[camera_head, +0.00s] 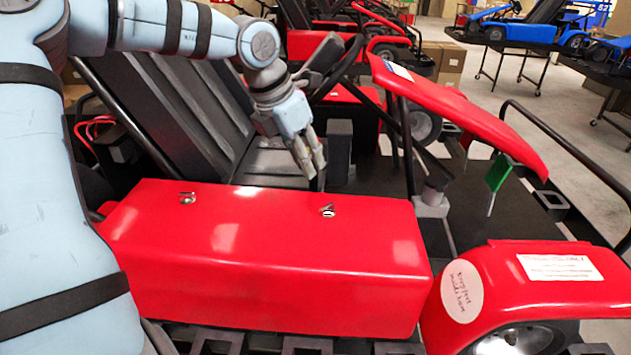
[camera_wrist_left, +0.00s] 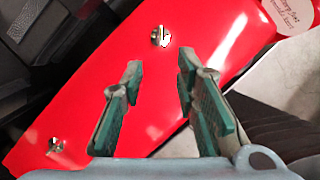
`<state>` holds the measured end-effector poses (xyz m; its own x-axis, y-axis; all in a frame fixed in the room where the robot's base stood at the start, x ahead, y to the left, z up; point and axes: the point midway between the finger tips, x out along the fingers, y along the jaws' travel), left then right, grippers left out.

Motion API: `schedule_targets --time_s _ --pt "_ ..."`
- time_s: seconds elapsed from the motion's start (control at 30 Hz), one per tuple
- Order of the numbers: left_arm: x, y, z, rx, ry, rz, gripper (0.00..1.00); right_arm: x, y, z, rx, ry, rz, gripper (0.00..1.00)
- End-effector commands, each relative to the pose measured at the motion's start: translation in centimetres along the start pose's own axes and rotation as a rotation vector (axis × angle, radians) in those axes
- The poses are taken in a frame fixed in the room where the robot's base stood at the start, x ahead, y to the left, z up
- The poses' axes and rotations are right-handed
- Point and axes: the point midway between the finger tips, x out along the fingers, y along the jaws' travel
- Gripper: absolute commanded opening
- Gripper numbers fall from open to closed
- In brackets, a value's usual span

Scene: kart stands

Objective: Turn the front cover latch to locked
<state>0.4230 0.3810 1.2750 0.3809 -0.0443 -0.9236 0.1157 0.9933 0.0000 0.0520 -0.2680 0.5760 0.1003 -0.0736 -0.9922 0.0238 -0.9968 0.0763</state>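The long red side cover (camera_head: 262,252) of the kart carries two small metal latches. The front latch (camera_head: 328,210) is the right one, nearer the front wheel; the rear latch (camera_head: 187,198) is near the left end. In the left wrist view the front latch (camera_wrist_left: 159,36) lies just beyond the fingertips and the rear latch (camera_wrist_left: 56,145) at lower left. I cannot tell which latch position is locked. My left gripper (camera_head: 314,172) points down above the cover's far edge, near the front latch. Its fingers (camera_wrist_left: 160,70) are apart with nothing between them. My right gripper is not visible.
A red front fender (camera_head: 515,290) with an oval sticker (camera_head: 462,291) stands right of the cover. The black seat (camera_head: 190,115) and steering wheel (camera_head: 345,68) are behind the gripper. A green tag (camera_head: 498,172) hangs at right. Blue karts (camera_head: 540,32) stand farther back.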

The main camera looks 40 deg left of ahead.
Motion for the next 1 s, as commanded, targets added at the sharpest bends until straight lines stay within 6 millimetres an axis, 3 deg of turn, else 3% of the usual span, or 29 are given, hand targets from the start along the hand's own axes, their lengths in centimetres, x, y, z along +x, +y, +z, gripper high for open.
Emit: schedule_targets --time_s 0.17,0.4,0.53,0.7,0.97,1.0 --pt "2.7 0.0 -0.1 -0.001 0.008 -0.002 0.28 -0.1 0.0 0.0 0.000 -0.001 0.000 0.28" --pt "9.6 0.0 -0.2 0.000 0.010 -0.001 0.28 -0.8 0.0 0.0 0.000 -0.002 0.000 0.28" --pt "12.5 0.0 -0.1 -0.001 0.007 -0.001 0.28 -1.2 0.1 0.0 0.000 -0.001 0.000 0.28" --pt "14.2 0.0 -0.1 -0.001 0.003 -0.002 0.28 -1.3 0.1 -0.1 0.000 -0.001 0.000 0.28" --pt "14.4 0.0 -0.1 0.000 0.001 -0.002 0.28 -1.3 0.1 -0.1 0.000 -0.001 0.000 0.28" --pt "14.4 0.0 -0.1 0.000 0.001 -0.002 0.22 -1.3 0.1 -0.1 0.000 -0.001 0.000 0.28"
